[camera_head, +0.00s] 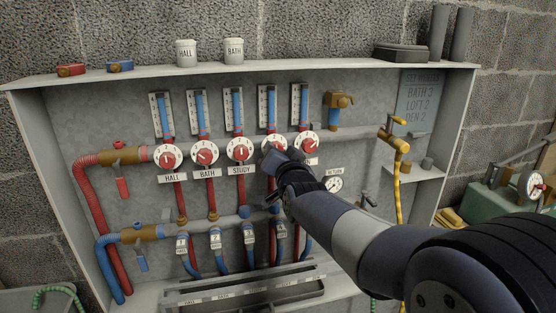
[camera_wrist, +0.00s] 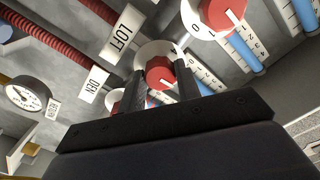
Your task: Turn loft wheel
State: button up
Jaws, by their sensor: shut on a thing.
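The loft wheel is a red knob on a white numbered dial (camera_head: 266,146), fourth in the row, partly hidden by my gripper (camera_head: 277,152) in the head view. In the wrist view the two dark fingers of my gripper (camera_wrist: 161,85) stand either side of the red loft wheel (camera_wrist: 160,72) and are shut on it. The LOFT label (camera_wrist: 122,30) is beside it. A pale mark shows on the wheel, but I cannot read its setting.
The study wheel (camera_head: 240,149) is close on the left and the den wheel (camera_head: 307,144) close on the right. Sight tubes (camera_head: 267,107) rise above the wheels. A gauge (camera_head: 333,184) and a yellow tap (camera_head: 395,140) with a hose stand to the right.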

jog(key=shift+m, duration=0.5)
jog(key=o, duration=1)
jog(key=p+v, duration=0.1)
jog(key=v, duration=0.9)
jog(key=shift+s+d+p, duration=0.1)
jog(key=shift+s+p, duration=0.25)
jog(key=shift+s, duration=0.05)
jog(key=shift+w, duration=0.1)
